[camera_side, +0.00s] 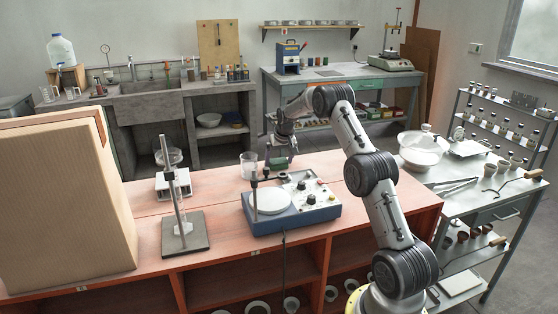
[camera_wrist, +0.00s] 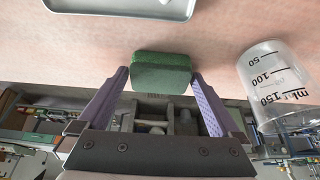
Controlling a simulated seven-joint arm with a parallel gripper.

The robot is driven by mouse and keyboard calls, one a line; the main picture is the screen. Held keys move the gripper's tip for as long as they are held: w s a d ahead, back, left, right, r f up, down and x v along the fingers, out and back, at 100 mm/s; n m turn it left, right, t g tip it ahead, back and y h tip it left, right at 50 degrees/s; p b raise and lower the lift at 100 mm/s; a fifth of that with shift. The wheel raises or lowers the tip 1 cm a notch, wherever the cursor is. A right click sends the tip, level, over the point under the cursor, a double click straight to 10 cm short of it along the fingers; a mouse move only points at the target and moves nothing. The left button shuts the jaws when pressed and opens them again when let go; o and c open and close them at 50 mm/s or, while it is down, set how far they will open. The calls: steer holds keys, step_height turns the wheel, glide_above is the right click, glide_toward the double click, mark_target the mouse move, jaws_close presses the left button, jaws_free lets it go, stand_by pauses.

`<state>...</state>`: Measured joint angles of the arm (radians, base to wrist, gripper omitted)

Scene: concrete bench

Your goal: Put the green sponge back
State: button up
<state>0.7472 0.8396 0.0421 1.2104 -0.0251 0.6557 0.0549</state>
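The green sponge (camera_wrist: 162,72) sits between the two purple fingertips of my gripper (camera_wrist: 160,76) in the wrist view, with both fingers against its sides. In the side view the sponge (camera_side: 279,162) shows small and green below my gripper (camera_side: 281,154), behind the blue instrument. It is close to the orange bench top; I cannot tell whether it touches the surface.
A clear beaker (camera_side: 249,165) stands just left of the sponge; it also shows in the wrist view (camera_wrist: 272,88). The blue instrument (camera_side: 290,207) with a round white plate is in front. A burette stand (camera_side: 185,236) and tan panel box (camera_side: 66,205) are further left.

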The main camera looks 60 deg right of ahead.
steer(key=shift+r, duration=0.1)
steer(key=v, duration=1.2)
steer(key=s+a+r+n+t, duration=0.1)
steer(key=s+a+r+n, duration=0.2)
steer(key=a, duration=0.6)
steer(key=s+a+r+y, duration=0.1)
steer(key=s+a+r, duration=0.1)
steer(key=a+r, duration=0.5)
steer(key=s+a+r+n+t, duration=0.1)
steer(key=s+a+r+n, duration=0.15)
steer(key=a, duration=0.85)
steer(key=s+a+f+n+y, duration=0.1)
steer(key=s+a+f, duration=0.2)
steer(key=s+a, duration=0.4)
steer(key=s+a+f+n+y, duration=0.1)
steer(key=s+a+f+n, duration=0.1)
steer(key=s+a, duration=0.5)
steer(key=s+f, duration=0.1)
steer(key=s, duration=0.5)
